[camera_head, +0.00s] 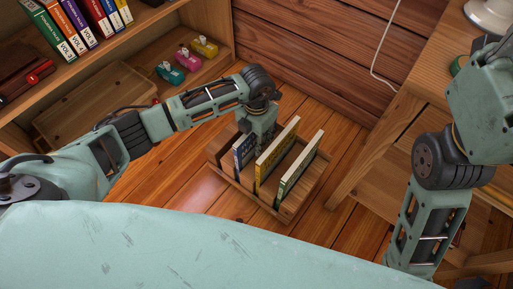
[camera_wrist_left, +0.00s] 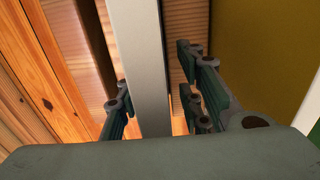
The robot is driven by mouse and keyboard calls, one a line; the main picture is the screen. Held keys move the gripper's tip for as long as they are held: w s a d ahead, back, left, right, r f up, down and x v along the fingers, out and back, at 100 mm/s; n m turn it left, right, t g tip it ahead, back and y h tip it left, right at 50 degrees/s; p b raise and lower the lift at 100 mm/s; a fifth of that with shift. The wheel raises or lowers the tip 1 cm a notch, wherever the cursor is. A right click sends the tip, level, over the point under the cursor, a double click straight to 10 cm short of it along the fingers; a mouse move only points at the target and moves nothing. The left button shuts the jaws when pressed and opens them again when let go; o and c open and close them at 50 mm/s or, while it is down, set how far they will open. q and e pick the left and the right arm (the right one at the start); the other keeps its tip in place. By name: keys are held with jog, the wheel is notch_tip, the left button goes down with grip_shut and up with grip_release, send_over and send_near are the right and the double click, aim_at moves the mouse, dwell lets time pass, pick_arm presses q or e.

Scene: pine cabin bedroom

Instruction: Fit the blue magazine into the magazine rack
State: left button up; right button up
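The wooden magazine rack (camera_head: 290,214) stands on the floor in the middle of the head view. The blue magazine (camera_head: 238,165) is upright in the rack, at the left of a yellow magazine (camera_head: 277,155) and a green and white one (camera_head: 300,164). In the left wrist view the fingers (camera_wrist_left: 152,95) are spread on either side of a pale magazine edge (camera_wrist_left: 140,45), with a gap at the right. How deep the blue magazine sits is hard to tell.
A shelf unit (camera_head: 175,22) with books and small colored items stands at the left. A wooden desk or table (camera_head: 409,108) stands at the right, near the rack. The plank wall (camera_head: 310,45) is behind. Bare floor (camera_head: 195,188) lies left of the rack.

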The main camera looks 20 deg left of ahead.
pick_arm(q)
jog(key=shift+c, duration=0.2)
grip_shut()
dwell(0.5)
